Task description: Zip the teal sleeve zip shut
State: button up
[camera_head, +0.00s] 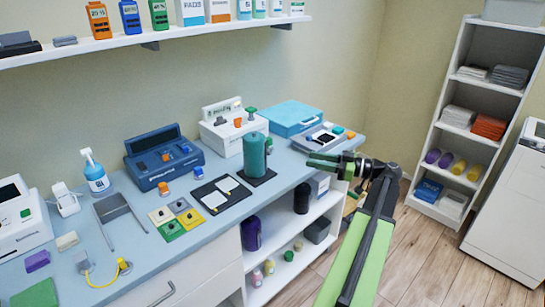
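The teal sleeve (254,153) is an upright cylinder on a dark base plate (263,178) at the back right of the blue counter. A small detail shows on its right side near the top, but the zip, its slider and how far it is closed are too small to tell. My gripper (308,160) is to the right of the sleeve, with its two green fingers pointing left toward it. A narrow gap shows between the fingers, and nothing is seen between them. The fingertips appear apart from the sleeve.
A white device (221,133) and a blue console (160,160) stand behind and left of the sleeve. A teal case (291,116) and a grey tray device (322,138) lie behind my gripper. A black board (220,194) with white cards lies in front. Open floor is at right.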

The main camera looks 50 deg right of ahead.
aim_at(269, 152)
jog(key=x, duration=1.4)
jog(key=shift+w, duration=0.15)
jog(key=shift+c, duration=0.5)
grip_shut()
